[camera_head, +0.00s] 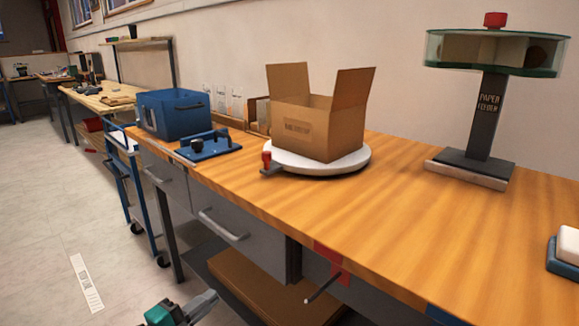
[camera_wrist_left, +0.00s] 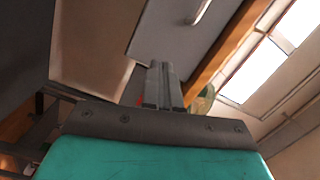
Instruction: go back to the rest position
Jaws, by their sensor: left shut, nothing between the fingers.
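My left gripper (camera_head: 208,300) shows at the bottom edge of the head view, low in front of the workbench and apart from it. Only its green body and dark fingers show there. In the left wrist view its two fingers (camera_wrist_left: 163,85) are together with nothing between them. My right gripper is in neither view.
The wooden workbench (camera_head: 430,225) carries an open cardboard box (camera_head: 318,128) on a white turntable (camera_head: 345,160), a blue bin (camera_head: 172,113), a blue fixture (camera_head: 212,148) and a paper feeder (camera_head: 488,115). A drawer handle (camera_head: 222,226) and a dark rod (camera_head: 323,288) stick out in front. Floor at left is open.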

